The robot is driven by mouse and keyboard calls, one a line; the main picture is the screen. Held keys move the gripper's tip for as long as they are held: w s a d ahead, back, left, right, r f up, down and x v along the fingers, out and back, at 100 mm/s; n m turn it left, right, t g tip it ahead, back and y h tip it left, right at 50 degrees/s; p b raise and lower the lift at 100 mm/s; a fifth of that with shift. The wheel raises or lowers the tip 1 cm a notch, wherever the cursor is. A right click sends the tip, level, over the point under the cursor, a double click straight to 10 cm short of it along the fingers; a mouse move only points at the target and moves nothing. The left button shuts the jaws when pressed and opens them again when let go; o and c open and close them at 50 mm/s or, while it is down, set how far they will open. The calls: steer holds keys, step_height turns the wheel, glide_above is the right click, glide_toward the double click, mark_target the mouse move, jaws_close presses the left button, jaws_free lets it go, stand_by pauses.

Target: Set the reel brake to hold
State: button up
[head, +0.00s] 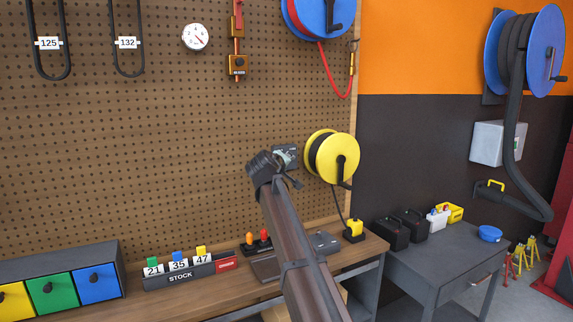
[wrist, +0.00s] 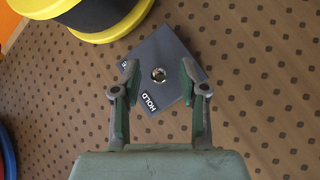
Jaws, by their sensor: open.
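The reel brake shows as a dark grey plate (wrist: 165,50) on the pegboard in the wrist view, with a round metal hub in its middle. The word HOLD is on its lower edge; another label is mostly hidden behind the left finger. In the head view the plate (head: 289,150) is partly hidden behind my gripper (head: 289,174). The yellow reel (head: 320,153) is right of it. No lever is clearly visible.
The yellow reel also shows close by at upper left in the wrist view (wrist: 118,28). Its crank (head: 343,168) sticks out in the head view. A blue reel (head: 305,18) with a red hose hangs above. The workbench (head: 210,292) below holds several items.

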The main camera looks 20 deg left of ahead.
steer(key=v, duration=1.1)
